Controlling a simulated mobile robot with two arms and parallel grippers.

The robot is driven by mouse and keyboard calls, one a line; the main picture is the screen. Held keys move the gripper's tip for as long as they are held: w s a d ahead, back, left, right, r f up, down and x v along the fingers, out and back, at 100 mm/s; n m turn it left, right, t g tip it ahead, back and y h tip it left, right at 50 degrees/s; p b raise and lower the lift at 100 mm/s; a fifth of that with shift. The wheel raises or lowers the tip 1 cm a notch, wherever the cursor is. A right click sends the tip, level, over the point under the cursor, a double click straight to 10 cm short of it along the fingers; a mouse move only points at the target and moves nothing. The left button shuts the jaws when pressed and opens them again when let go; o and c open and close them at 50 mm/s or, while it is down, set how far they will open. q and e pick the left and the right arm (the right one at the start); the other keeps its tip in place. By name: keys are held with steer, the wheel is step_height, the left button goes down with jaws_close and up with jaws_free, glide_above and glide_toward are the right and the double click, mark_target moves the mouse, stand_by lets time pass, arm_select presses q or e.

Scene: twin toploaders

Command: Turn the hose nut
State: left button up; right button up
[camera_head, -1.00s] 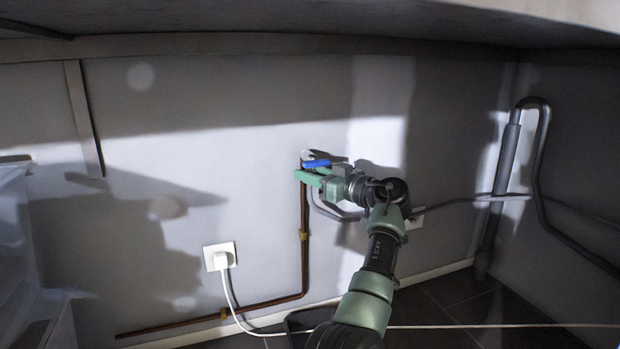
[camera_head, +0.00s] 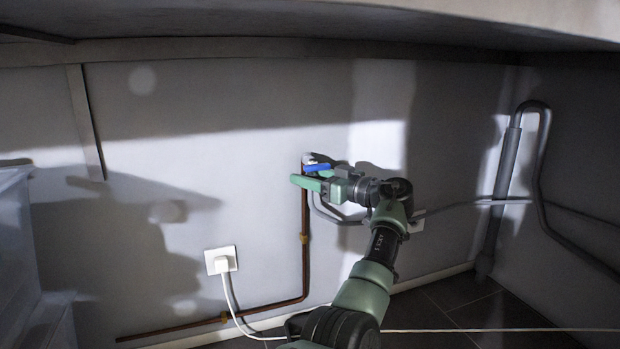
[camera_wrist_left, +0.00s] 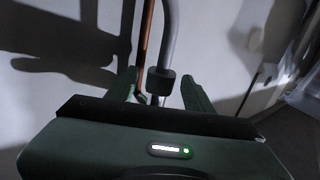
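The hose nut (camera_wrist_left: 160,84) is a short dark cylinder around the end of a grey hose (camera_wrist_left: 168,35) in the left wrist view. My left gripper (camera_wrist_left: 159,77) is open there, with one finger on each side of the nut and a visible gap on both sides. In the head view my left gripper (camera_head: 308,180) is at the wall, just below a valve with a blue handle (camera_head: 316,167). The nut is hidden behind the gripper in that view. The grey hose (camera_head: 325,207) curves out below the gripper. My right gripper is not in view.
A copper pipe (camera_head: 304,261) runs down the wall from the valve and bends left. A white plug sits in a socket (camera_head: 220,260), its cable crossing the floor. Thick grey pipes (camera_head: 505,165) stand at the right. A surface (camera_head: 480,25) overhangs the top.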

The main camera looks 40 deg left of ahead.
mark_target(316, 177)
arm_select(q)
steer(key=shift+d+f, duration=0.1)
steer(key=d+p, duration=0.1)
steer(key=d, duration=0.1)
steer(key=d+p, duration=0.2)
steer(key=d, duration=0.1)
steer(key=d+p, duration=0.1)
steer(key=d, duration=0.1)
steer(key=shift+w+d, duration=0.15)
steer(key=shift+w, duration=0.2)
steer(key=shift+d, duration=0.2)
